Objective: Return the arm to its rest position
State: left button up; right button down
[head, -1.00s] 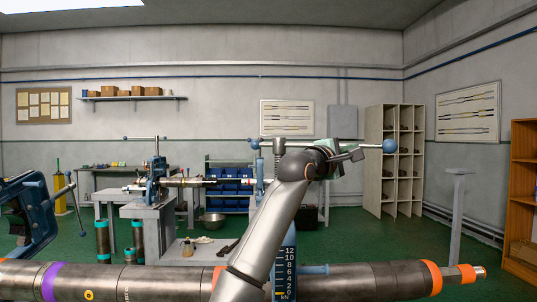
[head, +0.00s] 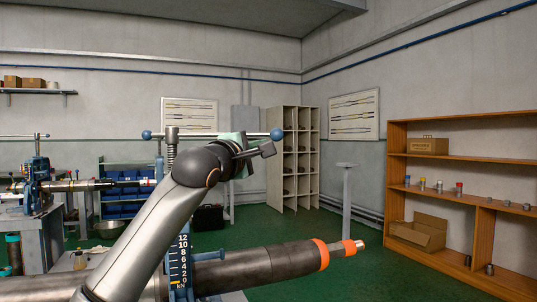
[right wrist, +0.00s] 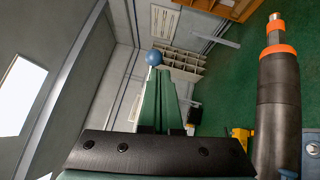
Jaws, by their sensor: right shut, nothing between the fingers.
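My right arm rises from the bottom of the head view, with my right gripper (head: 240,146) at its end. The gripper is in front of the right half of a vise's handle bar (head: 205,135). In the right wrist view its green fingers (right wrist: 156,80) are together and empty. A blue ball end of the bar (right wrist: 154,58) shows just past the fingertips; I cannot tell whether they touch. The same ball (head: 277,134) is right of the gripper in the head view. The vise's screw (head: 172,146) is left of it. My left gripper is not in view.
A thick grey pipe with orange bands (head: 265,265) lies across the front, partly behind my arm. Another vise (head: 36,180) stands on a bench at left. An orange shelf (head: 398,185) with small parts is at right. Green floor (head: 370,270) is open between pipe and shelf.

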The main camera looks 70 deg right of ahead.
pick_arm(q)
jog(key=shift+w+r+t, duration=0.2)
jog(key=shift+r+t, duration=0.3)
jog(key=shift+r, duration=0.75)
pick_arm(e)
jog(key=shift+s+a+f, duration=0.1)
jog(key=shift+s+a, duration=0.25)
jog(key=shift+s, duration=0.25)
jog(key=shift+s+a+f, duration=0.1)
jog(key=shift+s+a, duration=0.25)
jog(key=shift+s, duration=0.2)
